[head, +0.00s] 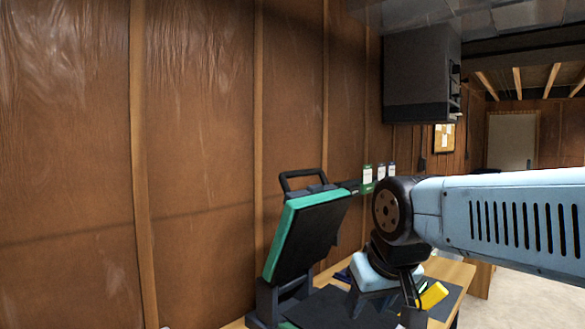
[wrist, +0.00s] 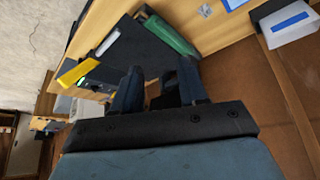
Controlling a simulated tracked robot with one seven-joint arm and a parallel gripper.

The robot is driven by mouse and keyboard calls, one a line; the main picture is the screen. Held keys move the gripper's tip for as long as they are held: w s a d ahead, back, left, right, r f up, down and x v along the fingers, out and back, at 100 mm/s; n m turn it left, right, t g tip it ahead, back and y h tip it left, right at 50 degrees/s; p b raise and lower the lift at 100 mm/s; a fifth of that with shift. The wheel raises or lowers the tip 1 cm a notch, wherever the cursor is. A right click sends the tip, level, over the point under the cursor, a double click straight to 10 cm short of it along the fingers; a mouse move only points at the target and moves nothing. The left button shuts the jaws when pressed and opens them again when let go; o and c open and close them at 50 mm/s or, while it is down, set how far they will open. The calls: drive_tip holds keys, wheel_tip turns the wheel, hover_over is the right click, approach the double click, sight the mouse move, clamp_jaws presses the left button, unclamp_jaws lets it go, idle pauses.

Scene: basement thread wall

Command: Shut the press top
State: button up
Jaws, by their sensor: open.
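The heat press stands on the bench against the wood wall in the head view. Its top (head: 305,238), black with a green edge, is tilted up and open, and the black handle (head: 303,180) is at its upper end. My gripper (head: 385,305) is to the right of the raised top, apart from it, pointing down over the bench; the arm reaches in from the right. In the wrist view my gripper (wrist: 160,88) has its two fingers spread, with nothing clearly held between them. The lower part of the press is partly cut off by the frame's bottom.
A yellow object (head: 433,295) lies on the bench (head: 455,272) close to my gripper; the wrist view shows it too (wrist: 80,70). Small green-and-white items (head: 367,178) stand behind the press. A dark cabinet (head: 420,75) hangs above. Open floor (head: 525,303) lies at right.

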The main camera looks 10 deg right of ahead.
drive_tip(key=shift+o, duration=0.6)
drive_tip(key=shift+w+d+r, duration=0.2)
drive_tip(key=shift+d, duration=0.05)
drive_tip(key=w+a+r+m+g+h, duration=0.15)
drive_tip(key=w+r+m, duration=0.45)
drive_tip(key=w+r, duration=1.05)
drive_tip(key=w+a+r+m+h, duration=0.15)
drive_tip(key=w+r+m, duration=0.45)
drive_tip(key=w+r, duration=1.05)
drive_tip(key=w+x, duration=0.1)
drive_tip(key=x, duration=0.4)
drive_tip(key=a+x, duration=0.1)
drive_tip(key=x, duration=0.5)
drive_tip(key=w+a+x, duration=0.1)
drive_tip(key=x, duration=0.5)
drive_tip(key=shift+w+a+r, duration=0.1)
drive_tip(key=shift+w, duration=0.3)
drive_tip(key=shift+c, duration=0.4)
clamp_jaws()
